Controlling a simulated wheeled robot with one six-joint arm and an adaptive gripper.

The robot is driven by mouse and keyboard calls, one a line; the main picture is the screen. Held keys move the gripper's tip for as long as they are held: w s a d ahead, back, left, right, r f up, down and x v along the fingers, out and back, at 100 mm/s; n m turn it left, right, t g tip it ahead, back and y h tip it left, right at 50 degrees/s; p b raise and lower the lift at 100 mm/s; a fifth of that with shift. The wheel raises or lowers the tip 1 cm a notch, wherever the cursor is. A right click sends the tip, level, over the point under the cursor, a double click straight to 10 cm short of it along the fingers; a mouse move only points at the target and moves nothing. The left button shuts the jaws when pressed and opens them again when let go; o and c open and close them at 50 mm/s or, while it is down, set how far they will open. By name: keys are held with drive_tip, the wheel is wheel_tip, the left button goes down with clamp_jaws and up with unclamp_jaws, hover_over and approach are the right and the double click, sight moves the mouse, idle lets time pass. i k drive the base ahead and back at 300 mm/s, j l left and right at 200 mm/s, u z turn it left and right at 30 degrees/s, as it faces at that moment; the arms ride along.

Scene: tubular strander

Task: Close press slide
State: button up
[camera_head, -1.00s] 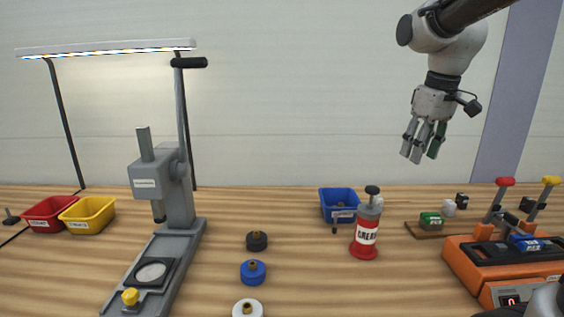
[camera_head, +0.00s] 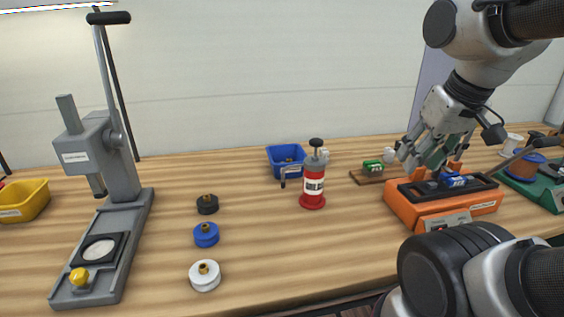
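The grey arbor press (camera_head: 112,160) stands on the left of the bench, with its long lever raised upright. Its slide (camera_head: 98,249), a dark square plate with a pale round disc, sits on the front part of the press base, out from under the ram (camera_head: 97,185). A yellow knob (camera_head: 79,276) is at the slide's front end. My gripper (camera_head: 422,158) is at the right, in front of or above the orange device, far from the press. Its fingers look apart and nothing is seen held between them.
Black, blue (camera_head: 206,235) and white (camera_head: 205,276) round pieces lie right of the press. A yellow bin (camera_head: 24,201) is at left.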

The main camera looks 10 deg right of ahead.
sight(96, 254)
drive_tip(key=k+j+u, duration=0.15)
drive_tip(key=j+u, duration=0.2)
drive_tip(key=k+j+u, duration=0.1)
drive_tip(key=j+u, duration=0.2)
